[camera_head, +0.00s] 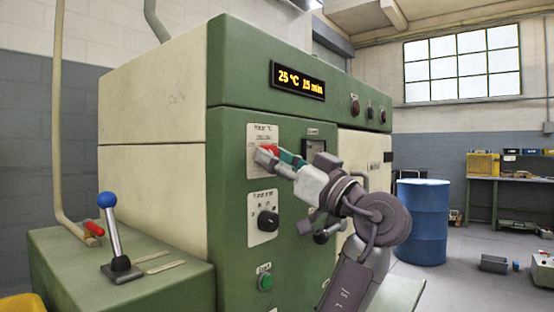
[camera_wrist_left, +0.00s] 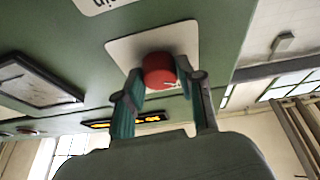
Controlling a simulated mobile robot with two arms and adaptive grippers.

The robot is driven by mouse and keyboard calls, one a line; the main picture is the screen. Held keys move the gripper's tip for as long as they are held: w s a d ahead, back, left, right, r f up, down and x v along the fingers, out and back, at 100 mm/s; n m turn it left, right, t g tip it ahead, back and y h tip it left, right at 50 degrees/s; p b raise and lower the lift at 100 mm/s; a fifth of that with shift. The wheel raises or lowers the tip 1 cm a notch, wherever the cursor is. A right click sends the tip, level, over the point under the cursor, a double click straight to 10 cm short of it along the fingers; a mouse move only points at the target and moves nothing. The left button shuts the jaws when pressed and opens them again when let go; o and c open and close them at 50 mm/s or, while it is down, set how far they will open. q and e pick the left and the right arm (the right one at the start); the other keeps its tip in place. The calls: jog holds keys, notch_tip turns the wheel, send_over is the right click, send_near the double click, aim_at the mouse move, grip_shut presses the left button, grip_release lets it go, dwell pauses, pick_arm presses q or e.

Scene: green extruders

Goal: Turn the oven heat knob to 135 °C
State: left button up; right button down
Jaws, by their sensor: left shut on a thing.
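The oven (camera_head: 155,130) is a big cream and green cabinet. Its heat knob is red (camera_head: 268,149), on a white plate high on the green front, and is partly hidden by my gripper in the head view. The display (camera_head: 298,80) reads 25 °C and 15 min in yellow. My left gripper (camera_head: 272,158) is shut on the red knob. In the left wrist view the red knob (camera_wrist_left: 158,70) sits between the two fingers, against its white plate (camera_wrist_left: 120,48). My right gripper is not in view.
A black knob (camera_head: 267,220) on a white plate sits below, with a green button (camera_head: 265,282) under it. A lever with a blue ball (camera_head: 107,200) stands on the green box at left. A blue barrel (camera_head: 423,222) and a workbench (camera_head: 505,180) stand at right.

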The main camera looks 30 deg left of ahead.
pick_arm(q)
jog(key=shift+s+r+m+t+h+p, duration=0.1)
jog(key=shift+m+t+h+p, duration=0.45)
jog(key=shift+m, duration=1.2)
jog(key=shift+s+m+t+h+p, duration=0.1)
jog(key=shift+m+t+h+p, duration=0.15)
jog(key=shift+m+t+p, duration=1.1)
jog(key=shift+r+m+t+h+b, duration=0.1)
jog(key=shift+m+t+h, duration=0.35)
jog(key=shift+m, duration=1.75)
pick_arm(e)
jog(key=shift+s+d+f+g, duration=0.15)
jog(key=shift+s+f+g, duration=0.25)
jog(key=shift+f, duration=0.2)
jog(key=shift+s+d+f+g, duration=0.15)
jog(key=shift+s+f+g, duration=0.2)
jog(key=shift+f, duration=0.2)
pick_arm(q)
jog(key=o, duration=1.1)
jog(key=shift+f, duration=0.1)
jog(key=shift+o, duration=0.2)
jog(key=shift+d, duration=0.1)
jog(key=v, duration=1.2)
